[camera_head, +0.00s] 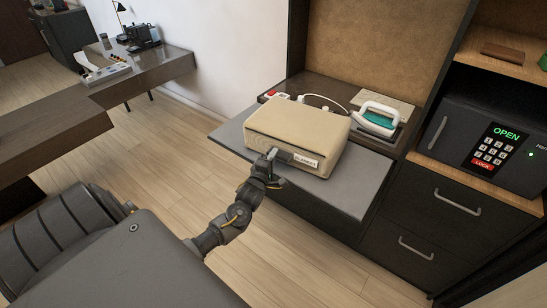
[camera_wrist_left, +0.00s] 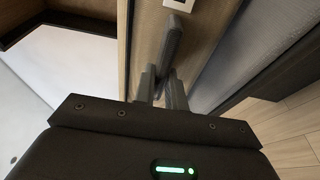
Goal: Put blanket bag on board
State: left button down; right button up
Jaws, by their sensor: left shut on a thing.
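The beige blanket bag (camera_head: 297,122) lies flat on the grey pull-out board (camera_head: 366,183). A label reading BLANKET is on its front face, next to a dark handle. My left gripper (camera_head: 272,155) is at that front face and shut on the handle. In the left wrist view the fingers of my left gripper (camera_wrist_left: 164,88) close around the dark handle (camera_wrist_left: 174,40), with the tan side of the blanket bag (camera_wrist_left: 147,35) behind it. My right gripper is out of view.
A white and teal iron (camera_head: 379,115) stands behind the bag, on the shelf by the board. A dark safe (camera_head: 490,140) reading OPEN is at the right, above drawers (camera_head: 430,225). Bare board shows right of the bag. A desk (camera_head: 140,75) stands at far left.

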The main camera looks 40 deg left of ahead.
pick_arm(q)
jog(key=c, duration=1.4)
grip_release()
jog(key=shift+r, duration=0.15)
jog(key=shift+o, duration=0.2)
jog(key=shift+s+f, duration=0.1)
jog(key=shift+f, duration=0.15)
jog(key=b+v, duration=0.2)
jog(key=v, duration=0.8)
jog(key=shift+s+d+r+b, duration=0.15)
jog(key=shift+s+r+b, duration=0.05)
jog(key=shift+s+b, duration=0.15)
